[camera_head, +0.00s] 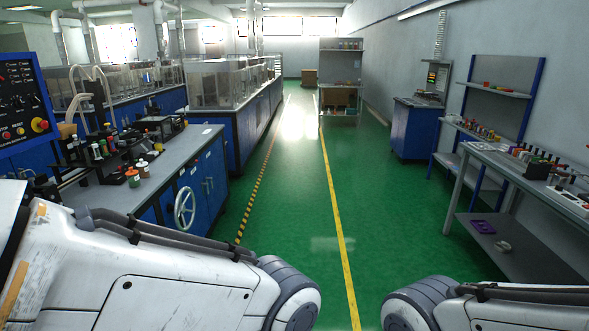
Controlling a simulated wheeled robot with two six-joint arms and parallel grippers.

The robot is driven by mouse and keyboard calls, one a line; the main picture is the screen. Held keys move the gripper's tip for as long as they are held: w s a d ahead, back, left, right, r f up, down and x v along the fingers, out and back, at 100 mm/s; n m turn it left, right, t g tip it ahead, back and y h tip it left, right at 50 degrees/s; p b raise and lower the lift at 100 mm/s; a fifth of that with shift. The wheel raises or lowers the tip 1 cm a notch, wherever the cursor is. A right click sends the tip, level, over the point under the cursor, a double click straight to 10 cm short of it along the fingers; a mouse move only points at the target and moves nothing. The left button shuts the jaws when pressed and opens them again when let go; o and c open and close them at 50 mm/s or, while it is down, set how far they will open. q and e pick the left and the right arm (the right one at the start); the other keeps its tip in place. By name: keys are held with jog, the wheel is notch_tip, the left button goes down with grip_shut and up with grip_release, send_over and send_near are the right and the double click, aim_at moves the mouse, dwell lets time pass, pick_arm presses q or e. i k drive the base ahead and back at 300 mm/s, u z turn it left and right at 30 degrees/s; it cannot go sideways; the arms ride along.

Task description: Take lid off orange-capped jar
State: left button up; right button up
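Two small lidded jars stand side by side near the front right edge of the grey bench top on the left. The nearer jar (133,179) has an orange-red cap and a greenish body. The jar just behind it (143,170) has a reddish cap and a pale body. They are too small to tell which cap is truly orange. Both look upright and capped. My two white arms reach in from the lower left and lower right, well apart from the jars. Neither of my grippers is in view.
The grey-topped blue bench (176,167) has a handwheel (184,208) on its front and tape equipment on top. A control panel (22,103) stands at far left. The right workbench (520,176) holds several small items. The green floor (296,190) between is clear.

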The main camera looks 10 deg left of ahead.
aim_at(131, 172)
jog(key=u, duration=0.4)
jog(key=i, duration=1.95)
jog(key=u, duration=0.85)
jog(key=i, duration=1.55)
jog(key=u, duration=0.3)
